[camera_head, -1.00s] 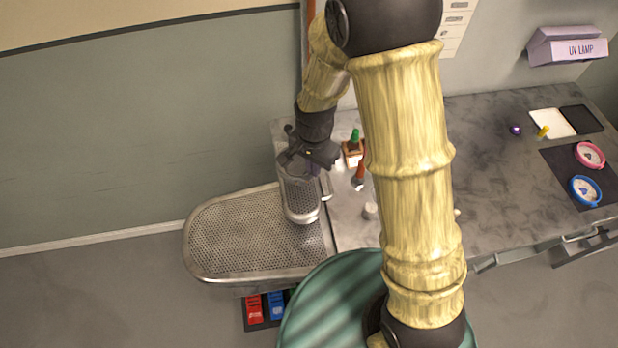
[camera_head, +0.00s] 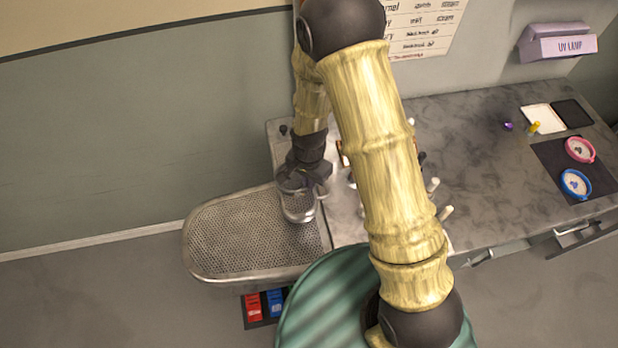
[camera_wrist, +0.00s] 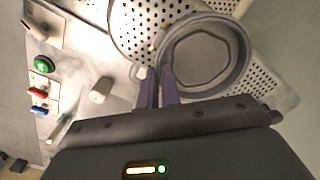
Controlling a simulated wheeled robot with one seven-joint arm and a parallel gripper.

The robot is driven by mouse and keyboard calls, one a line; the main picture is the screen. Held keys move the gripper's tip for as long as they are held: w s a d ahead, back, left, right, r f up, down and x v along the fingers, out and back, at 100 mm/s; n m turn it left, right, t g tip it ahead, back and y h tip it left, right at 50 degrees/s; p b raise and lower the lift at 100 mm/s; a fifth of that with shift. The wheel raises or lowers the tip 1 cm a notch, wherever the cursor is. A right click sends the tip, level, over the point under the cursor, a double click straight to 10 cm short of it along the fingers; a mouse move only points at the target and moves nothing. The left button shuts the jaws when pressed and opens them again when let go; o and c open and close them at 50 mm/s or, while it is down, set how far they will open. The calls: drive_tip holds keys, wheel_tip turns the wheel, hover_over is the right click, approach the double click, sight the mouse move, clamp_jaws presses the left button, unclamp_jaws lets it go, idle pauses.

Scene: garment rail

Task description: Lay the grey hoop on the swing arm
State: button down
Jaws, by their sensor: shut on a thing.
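The grey hoop (camera_wrist: 240,55) is a round ring with a plain grey inside, in the wrist view just beyond my fingers and to their right. My gripper (camera_wrist: 160,78) is shut on its near-left edge. In the head view my gripper (camera_head: 305,182) is over the swing arm (camera_head: 299,213), a narrow perforated board with a rounded end. In the wrist view the hoop covers part of the swing arm (camera_wrist: 133,28). I cannot tell whether the hoop touches it. In the head view the hoop is mostly hidden by my gripper.
A large perforated board (camera_head: 225,245) lies below and left of the swing arm. Small knobs and a green button (camera_wrist: 44,65) are close by on the counter. Pink (camera_head: 580,149) and blue (camera_head: 575,184) hoops lie on a dark mat at right. The middle right counter is clear.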

drive_tip(key=shift+f, duration=0.2)
drive_tip(key=c, duration=1.6)
unclamp_jaws()
drive_tip(key=shift+r, duration=0.2)
wheel_tip(320, 180, up, 12)
drive_tip(key=b, duration=0.3)
